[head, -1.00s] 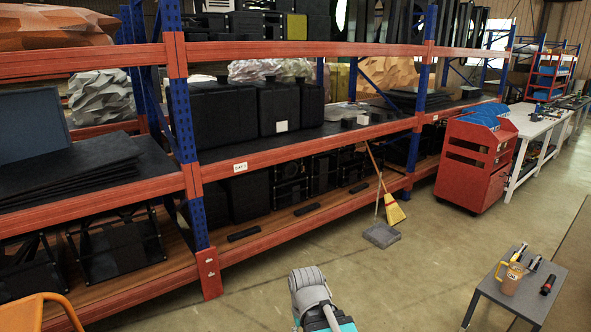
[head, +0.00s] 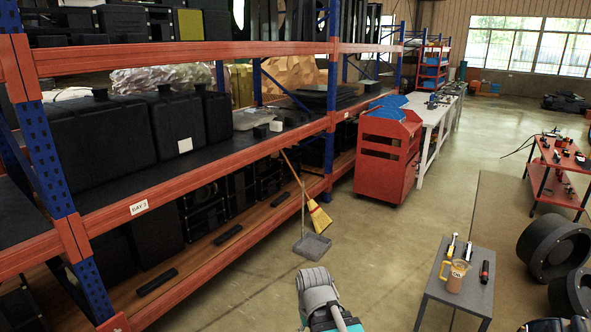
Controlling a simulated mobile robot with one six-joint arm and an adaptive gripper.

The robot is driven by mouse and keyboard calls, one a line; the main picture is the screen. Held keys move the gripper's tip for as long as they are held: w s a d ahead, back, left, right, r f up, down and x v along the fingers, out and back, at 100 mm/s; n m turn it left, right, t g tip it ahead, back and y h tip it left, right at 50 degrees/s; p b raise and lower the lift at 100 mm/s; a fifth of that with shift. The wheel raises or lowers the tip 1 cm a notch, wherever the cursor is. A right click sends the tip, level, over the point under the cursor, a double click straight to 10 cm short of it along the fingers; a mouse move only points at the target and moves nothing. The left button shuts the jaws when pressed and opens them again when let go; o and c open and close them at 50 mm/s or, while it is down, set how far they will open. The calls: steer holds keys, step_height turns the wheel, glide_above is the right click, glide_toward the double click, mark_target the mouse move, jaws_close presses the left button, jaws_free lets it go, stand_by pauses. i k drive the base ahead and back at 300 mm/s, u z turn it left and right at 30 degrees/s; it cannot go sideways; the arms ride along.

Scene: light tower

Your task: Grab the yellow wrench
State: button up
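I cannot make out a yellow wrench for certain. A small grey table (head: 436,289) at the lower right holds an amber mug (head: 457,277) and several hand tools. One tool with a pale yellowish part (head: 451,247) lies behind the mug, a dark tool (head: 467,252) lies beside it, and a red and black tool (head: 484,271) lies to the right. They are too small to identify. Part of my grey and teal arm shows at the bottom centre. My gripper cannot be made out in this view.
Orange and blue shelving (head: 180,195) with black cases fills the left. A broom (head: 318,214) and dustpan (head: 312,246) stand before it. A red cabinet (head: 387,160) is behind. Large black wheels (head: 553,248) and a red tool table (head: 560,172) are at the right. Floor between is clear.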

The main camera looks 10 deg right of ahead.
mark_target(454, 235)
steer(key=z, duration=0.3)
steer(key=i, duration=0.6)
steer(key=z, duration=0.8)
steer(key=i, duration=0.65)
steer(key=z, duration=0.4)
steer(key=k, duration=0.9)
steer(key=z, duration=0.15)
steer(key=i, duration=0.4)
steer(key=u, duration=0.05)
